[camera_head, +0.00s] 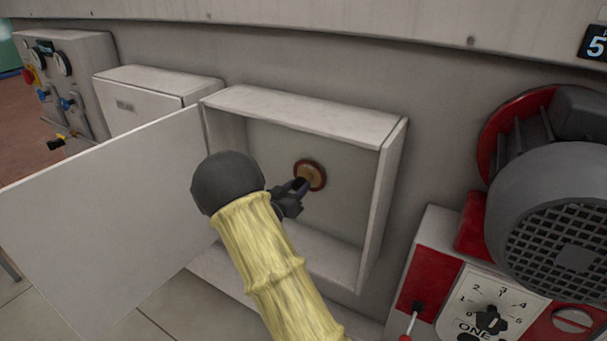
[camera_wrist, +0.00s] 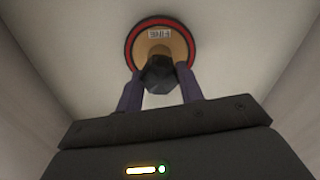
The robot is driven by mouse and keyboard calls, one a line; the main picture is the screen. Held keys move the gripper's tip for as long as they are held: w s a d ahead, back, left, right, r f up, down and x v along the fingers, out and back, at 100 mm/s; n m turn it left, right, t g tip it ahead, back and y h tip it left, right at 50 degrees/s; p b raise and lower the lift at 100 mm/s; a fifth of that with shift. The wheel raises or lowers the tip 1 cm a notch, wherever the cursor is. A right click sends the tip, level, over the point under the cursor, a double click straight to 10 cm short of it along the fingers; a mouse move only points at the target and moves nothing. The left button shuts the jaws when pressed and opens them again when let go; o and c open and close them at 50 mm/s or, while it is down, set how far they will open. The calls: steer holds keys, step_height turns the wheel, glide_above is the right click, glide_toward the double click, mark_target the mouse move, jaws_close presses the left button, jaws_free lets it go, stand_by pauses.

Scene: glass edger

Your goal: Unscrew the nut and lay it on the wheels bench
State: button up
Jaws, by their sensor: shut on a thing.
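The nut (camera_wrist: 160,73) is a small dark piece in front of the middle of a round tan wheel with a red rim (camera_wrist: 187,48) in the wrist view. The wheel also shows in the head view (camera_head: 318,171), on the back wall of an open box. My gripper (camera_wrist: 160,88) reaches into the box and is shut on the nut, with one finger on each side. In the head view my gripper (camera_head: 301,187) covers the nut and the lower left of the wheel. I cannot tell whether the nut is still threaded on. I cannot make out the wheels bench in either view.
The box (camera_head: 391,150) has walls close around my gripper. Its door (camera_head: 105,225) stands open to the left. A grey motor (camera_head: 550,205) and a red and white dial panel (camera_head: 490,305) are at the right. A gauge panel (camera_head: 85,65) is at the far left.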

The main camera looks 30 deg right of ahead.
steer(key=n+p, duration=0.6)
steer(key=shift+r, duration=0.15)
steer(key=n+p, duration=0.3)
steer(key=n, duration=0.1)
steer(key=shift+p, duration=0.3)
steer(key=shift+f+n, duration=0.2)
steer(key=shift+n, duration=0.6)
steer(key=o, duration=0.9)
steer(key=shift+o, duration=0.2)
